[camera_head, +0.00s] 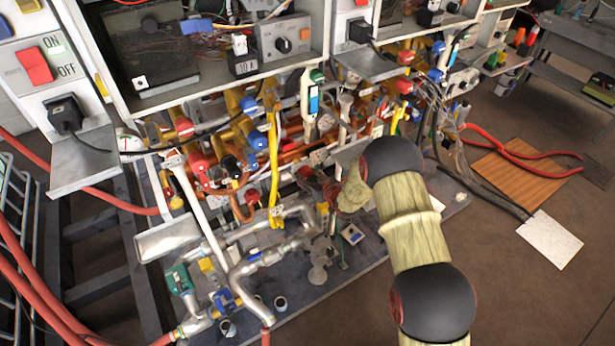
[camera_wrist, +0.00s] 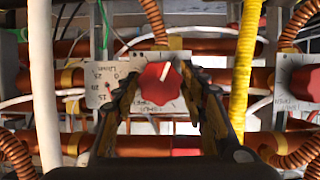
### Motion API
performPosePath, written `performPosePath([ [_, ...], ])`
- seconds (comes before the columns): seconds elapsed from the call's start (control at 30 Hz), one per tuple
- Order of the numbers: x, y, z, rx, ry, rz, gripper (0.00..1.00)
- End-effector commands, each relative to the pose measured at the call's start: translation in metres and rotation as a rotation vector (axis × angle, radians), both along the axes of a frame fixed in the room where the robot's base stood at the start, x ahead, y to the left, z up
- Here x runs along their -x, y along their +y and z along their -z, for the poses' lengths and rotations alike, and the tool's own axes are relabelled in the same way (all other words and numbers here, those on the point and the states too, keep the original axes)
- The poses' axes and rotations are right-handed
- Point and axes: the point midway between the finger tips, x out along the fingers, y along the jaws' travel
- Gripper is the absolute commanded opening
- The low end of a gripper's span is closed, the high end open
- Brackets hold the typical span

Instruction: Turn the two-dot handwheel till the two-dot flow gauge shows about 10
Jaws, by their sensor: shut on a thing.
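A red lobed handwheel (camera_wrist: 154,86) with a white pointer line sits mid-frame in the wrist view, on a white plate with upside-down print. My gripper (camera_wrist: 165,78) has one finger on each side of the handwheel and is shut on it. A white flow gauge (camera_wrist: 104,92) with numbers and a small red needle is just left of the handwheel, partly covered by the left finger. Its exact reading is too small to tell. I cannot make out the dot marks. In the head view the handwheel and my fingertips are hard to pick out among the pipes.
Another red handwheel (camera_wrist: 306,83) is at the right edge of the wrist view. A yellow hose (camera_wrist: 245,65) and a white pipe (camera_wrist: 43,90) run vertically on either side. Copper pipes cross behind. In the head view, grey pipes (camera_head: 245,265) crowd the base plate.

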Motion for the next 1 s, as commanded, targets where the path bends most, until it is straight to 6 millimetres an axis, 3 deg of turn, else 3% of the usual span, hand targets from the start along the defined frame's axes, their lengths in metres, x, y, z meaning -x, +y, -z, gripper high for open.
performPosePath([
  [0.33,0.0001,0.0001,0.0001,0.000,0.000,0.000,0.17],
  [0.67,-0.0005,-0.0006,-0.0009,-0.037,0.025,0.000,0.17],
  [1.0,-0.0015,-0.0019,-0.0020,-0.231,0.156,0.001,0.17],
])
